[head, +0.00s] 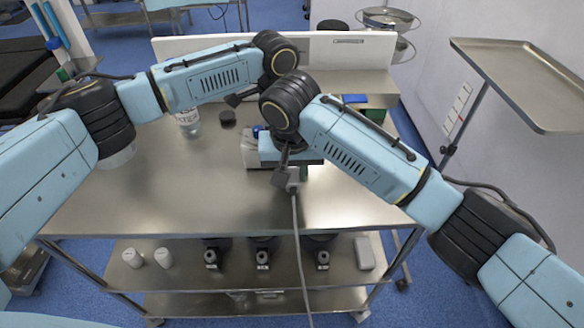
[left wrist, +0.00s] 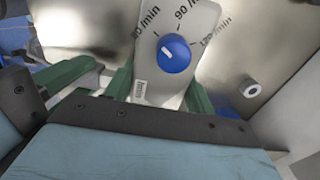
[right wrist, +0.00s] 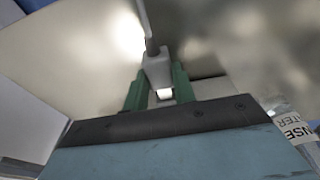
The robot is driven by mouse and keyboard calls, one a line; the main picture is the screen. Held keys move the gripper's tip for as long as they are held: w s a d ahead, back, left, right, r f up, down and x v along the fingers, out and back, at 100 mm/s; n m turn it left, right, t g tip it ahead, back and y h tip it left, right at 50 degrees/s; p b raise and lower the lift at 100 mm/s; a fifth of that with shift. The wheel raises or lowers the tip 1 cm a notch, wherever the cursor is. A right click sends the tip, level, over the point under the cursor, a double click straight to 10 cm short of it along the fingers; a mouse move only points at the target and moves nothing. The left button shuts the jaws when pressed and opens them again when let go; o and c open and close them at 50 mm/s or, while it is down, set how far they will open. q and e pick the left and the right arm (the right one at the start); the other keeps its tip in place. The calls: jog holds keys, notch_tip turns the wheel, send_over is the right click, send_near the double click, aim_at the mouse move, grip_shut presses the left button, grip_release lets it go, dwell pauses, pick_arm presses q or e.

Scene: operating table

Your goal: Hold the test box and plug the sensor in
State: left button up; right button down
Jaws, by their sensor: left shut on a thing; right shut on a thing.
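The test box (head: 252,153) is a pale grey box on the table, partly hidden behind my right wrist in the head view. In the left wrist view its face (left wrist: 150,22) shows a blue knob (left wrist: 175,53) and "/min" markings. My left gripper (left wrist: 160,90) is shut on the box, a green finger on each side; the head view mostly hides it. My right gripper (right wrist: 160,85) is shut on the grey sensor plug (right wrist: 157,68), whose pale end (right wrist: 165,93) points toward the palm. The plug (head: 286,180) hangs in front of the box with its cable (head: 299,245) running down. No socket is clearly visible.
A clear bottle (head: 188,122) and a dark round cap (head: 227,118) stand left of the box. A raised white panel (head: 345,48) closes the table's back. The front and left of the tabletop (head: 150,195) are clear. A steel tray (head: 525,80) stands at right.

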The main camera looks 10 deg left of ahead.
aim_at(291, 179)
jog(key=shift+s+d, duration=0.1)
jog(key=shift+s, duration=0.35)
dwell(1.2)
jog(key=shift+w+a, duration=0.2)
jog(key=shift+w, duration=0.7)
jog(key=c, duration=1.1)
grip_release()
jog(key=shift+w, duration=0.1)
jog(key=shift+o, duration=0.2)
notch_tip(291, 179, up, 12)
jog(key=s, duration=0.2)
jog(key=shift+s, duration=0.15)
jog(key=shift+d+f, duration=0.1)
